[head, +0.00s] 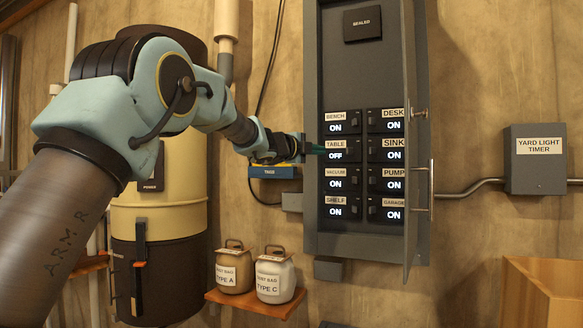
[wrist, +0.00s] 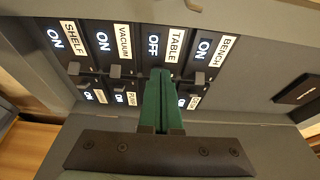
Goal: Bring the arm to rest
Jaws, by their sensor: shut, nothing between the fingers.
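My arm reaches in from the left of the head view. My gripper (head: 318,149) is at the left edge of the open breaker panel (head: 361,75), beside the TABLE switch (head: 336,150), which reads OFF. In the wrist view my gripper (wrist: 160,74) shows its green fingers shut together and empty, with the tips at the TABLE switch (wrist: 168,45). I cannot tell whether they touch it. The BENCH (head: 336,122), VACUUM (head: 336,179), SHELF (head: 337,206), DESK (head: 392,121), SINK (head: 393,149), PUMP (head: 394,179) and GARAGE (head: 393,208) switches read ON.
The panel's door (head: 411,150) stands open, sticking out at the right. A yellow and black vacuum (head: 160,225) stands behind my arm. A blue TAGS bin (head: 272,172) is just below my gripper. A timer box (head: 536,175) hangs at right.

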